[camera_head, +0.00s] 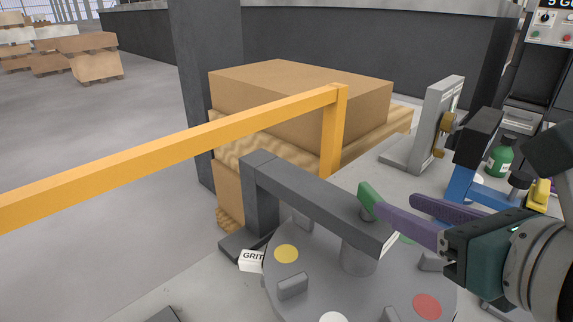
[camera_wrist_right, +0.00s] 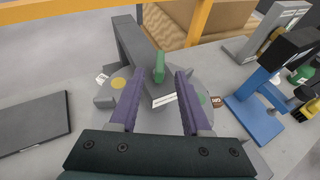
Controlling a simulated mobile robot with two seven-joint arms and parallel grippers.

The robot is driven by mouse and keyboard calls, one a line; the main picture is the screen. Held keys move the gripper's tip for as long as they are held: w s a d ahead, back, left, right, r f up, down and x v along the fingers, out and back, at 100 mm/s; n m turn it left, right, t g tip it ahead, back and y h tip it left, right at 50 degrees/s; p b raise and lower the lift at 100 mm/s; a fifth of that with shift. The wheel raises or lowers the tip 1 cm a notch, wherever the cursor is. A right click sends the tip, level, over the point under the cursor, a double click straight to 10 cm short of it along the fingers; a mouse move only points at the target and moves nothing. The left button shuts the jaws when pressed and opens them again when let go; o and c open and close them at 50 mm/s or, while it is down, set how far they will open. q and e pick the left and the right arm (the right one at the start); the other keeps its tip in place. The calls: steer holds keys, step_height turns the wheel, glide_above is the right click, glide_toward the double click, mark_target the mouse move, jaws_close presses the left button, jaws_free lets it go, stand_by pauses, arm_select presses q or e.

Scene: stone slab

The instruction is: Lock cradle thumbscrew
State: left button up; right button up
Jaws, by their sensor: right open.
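A green upright tab (camera_head: 369,198) on a short round stem sits on the end of the grey overhanging arm (camera_head: 315,195); it appears to be the thumbscrew. It also shows in the right wrist view (camera_wrist_right: 160,63). My right gripper (camera_head: 393,203) is open, with purple fingers pointing at the tab. In the right wrist view the tab lies between the lines of the two fingers (camera_wrist_right: 160,72), near their tips, with gaps on both sides. Contact cannot be told. A brass knob (camera_head: 446,124) is on a grey upright bracket (camera_head: 434,130) behind. My left gripper is not seen.
A round grey plate (camera_head: 300,308) with coloured discs lies under the arm. A yellow rail (camera_head: 180,150) and a cardboard box (camera_head: 300,95) are behind.

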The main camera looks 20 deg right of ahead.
mark_target(376, 195)
steer(key=x, duration=0.7)
steer(key=shift+w+f, duration=0.1)
steer(key=shift+w, duration=0.25)
steer(key=shift+c, duration=0.4)
jaws_close()
